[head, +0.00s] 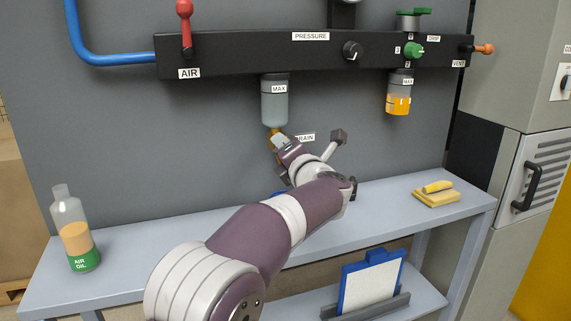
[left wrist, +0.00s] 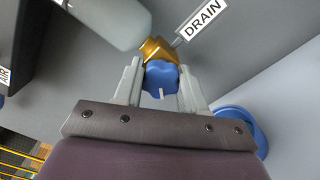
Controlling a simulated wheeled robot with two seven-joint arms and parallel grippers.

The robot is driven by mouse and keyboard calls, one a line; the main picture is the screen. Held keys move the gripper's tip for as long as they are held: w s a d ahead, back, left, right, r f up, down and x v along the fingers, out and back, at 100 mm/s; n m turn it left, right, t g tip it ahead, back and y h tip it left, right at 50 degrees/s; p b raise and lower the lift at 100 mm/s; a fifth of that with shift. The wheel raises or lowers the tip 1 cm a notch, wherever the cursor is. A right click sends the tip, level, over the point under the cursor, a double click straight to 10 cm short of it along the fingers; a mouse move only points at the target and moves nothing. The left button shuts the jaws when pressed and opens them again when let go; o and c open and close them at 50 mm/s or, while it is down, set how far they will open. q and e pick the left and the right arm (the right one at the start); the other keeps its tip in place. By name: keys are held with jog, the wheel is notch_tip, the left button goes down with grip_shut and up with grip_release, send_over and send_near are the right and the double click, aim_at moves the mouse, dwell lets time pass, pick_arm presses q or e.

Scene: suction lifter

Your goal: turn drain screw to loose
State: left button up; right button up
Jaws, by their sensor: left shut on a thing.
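The drain screw (left wrist: 161,78) is a blue lobed knob with a white mark on its face, seen in the left wrist view. It sits on a brass fitting (left wrist: 157,49) under the clear filter bowl (head: 274,102), beside the DRAIN label (left wrist: 202,18). My left gripper (head: 278,141) is at the bowl's underside in the head view. In the left wrist view its two fingers (left wrist: 160,82) stand on either side of the blue knob and are shut on it. In the head view the gripper and arm hide the knob. My right gripper is not in view.
The black manifold (head: 230,55) carries a red AIR lever (head: 186,25), a pressure knob (head: 352,51) and a green drip knob (head: 414,49). An oil bottle (head: 71,232) and yellow cloth (head: 436,196) stand on the bench (head: 385,213). A blue round dish (left wrist: 247,127) lies below the drain.

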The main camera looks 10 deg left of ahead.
pick_arm(q)
jog(key=n+b, duration=0.2)
jog(key=shift+f+n, duration=0.35)
jog(key=shift+n, duration=0.05)
jog(key=shift+r+n+b, duration=0.1)
jog(key=shift+n+b, duration=0.55)
jog(key=shift+n, duration=0.05)
jog(key=o, duration=1.1)
jog(key=shift+r, duration=0.15)
jog(key=shift+c, duration=0.2)
jog(key=v, duration=1.2)
jog(key=shift+s+d, duration=0.2)
jog(key=shift+s, duration=0.1)
